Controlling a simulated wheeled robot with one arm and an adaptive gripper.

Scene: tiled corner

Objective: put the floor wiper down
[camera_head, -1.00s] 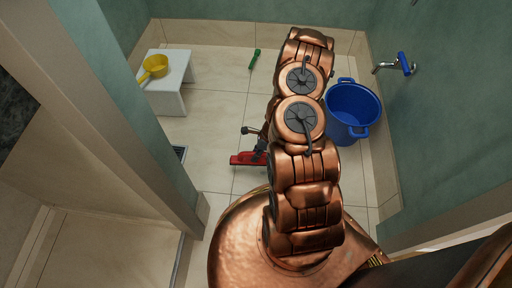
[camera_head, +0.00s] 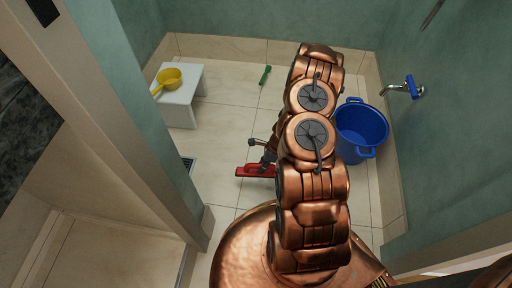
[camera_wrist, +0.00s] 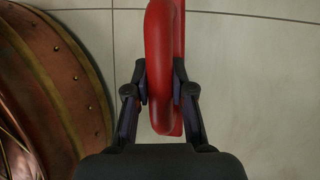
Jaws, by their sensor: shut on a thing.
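The floor wiper (camera_head: 254,170) is red and shows in the head view low over the pale tiled floor, just left of my arm. Its right part is hidden behind my arm and gripper. In the wrist view, a red, rounded piece of the wiper (camera_wrist: 160,60) runs up from between my fingers to the top edge. My gripper (camera_wrist: 160,88) is shut on it, one dark finger on each side. My gripper also shows in the head view (camera_head: 268,158), partly covered by the arm. I cannot tell whether the wiper touches the floor.
A blue bucket (camera_head: 360,128) stands right of my arm near the wall. A white stool (camera_head: 183,108) with a yellow dipper (camera_head: 169,79) stands at the left. A green brush-like thing (camera_head: 265,75) lies at the back. A blue-handled tap (camera_head: 411,87) juts from the right wall. Floor between is clear.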

